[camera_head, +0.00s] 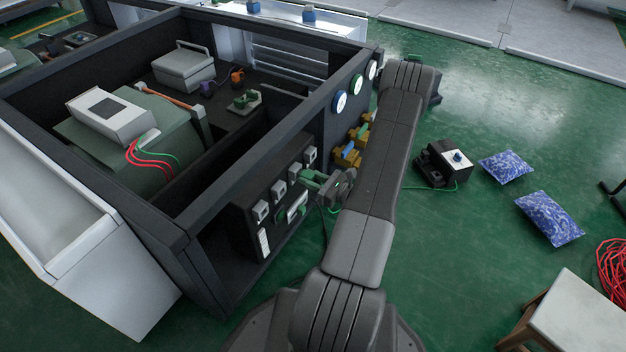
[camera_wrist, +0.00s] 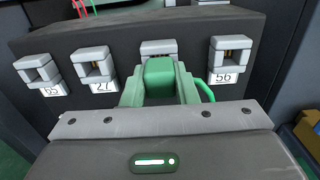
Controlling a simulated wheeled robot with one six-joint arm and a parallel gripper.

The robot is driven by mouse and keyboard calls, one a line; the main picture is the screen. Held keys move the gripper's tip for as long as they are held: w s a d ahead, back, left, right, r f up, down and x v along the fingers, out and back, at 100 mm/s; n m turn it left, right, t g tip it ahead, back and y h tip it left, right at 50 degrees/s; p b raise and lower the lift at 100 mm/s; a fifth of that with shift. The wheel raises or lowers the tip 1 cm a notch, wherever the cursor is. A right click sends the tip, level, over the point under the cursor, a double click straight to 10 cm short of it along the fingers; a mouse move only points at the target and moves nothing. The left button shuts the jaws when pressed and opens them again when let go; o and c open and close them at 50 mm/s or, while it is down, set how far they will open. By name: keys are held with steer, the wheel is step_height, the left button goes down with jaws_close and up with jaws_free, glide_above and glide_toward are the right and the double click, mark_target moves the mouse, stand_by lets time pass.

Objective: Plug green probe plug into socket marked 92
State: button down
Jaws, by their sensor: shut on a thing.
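My gripper (camera_wrist: 159,92) is shut on the green probe plug (camera_wrist: 159,76). The plug points at a grey socket (camera_wrist: 158,46) in the dark panel (camera_wrist: 120,34); its label is hidden behind the plug. I cannot tell whether plug and socket touch. Left of it are a socket marked 27 (camera_wrist: 94,64) and one that seems to read 65 (camera_wrist: 38,70). Right of it is a socket marked 56 (camera_wrist: 229,58). No 92 label is readable. A green cable (camera_wrist: 206,91) runs beside the plug. In the head view my gripper (camera_head: 314,179) is at the panel's front.
The panel sits in a dark open frame (camera_head: 225,192). Round gauges (camera_head: 341,102) and yellow-brown fittings (camera_head: 347,154) are along its side.

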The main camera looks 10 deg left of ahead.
steer(key=shift+w+a, duration=0.2)
steer(key=shift+a, duration=0.25)
steer(key=c, duration=1.1)
jaws_free()
steer(key=shift+o, duration=0.2)
steer(key=p+v, duration=0.3)
steer(key=v, duration=1)
steer(key=shift+d, duration=0.4)
steer(key=shift+s+a+f, duration=0.1)
steer(key=shift+a, duration=0.05)
steer(key=b+x, duration=0.3)
steer(key=x, duration=1)
steer(key=shift+a, duration=0.3)
steer(key=shift+d, duration=0.25)
steer(key=shift+d, duration=0.1)
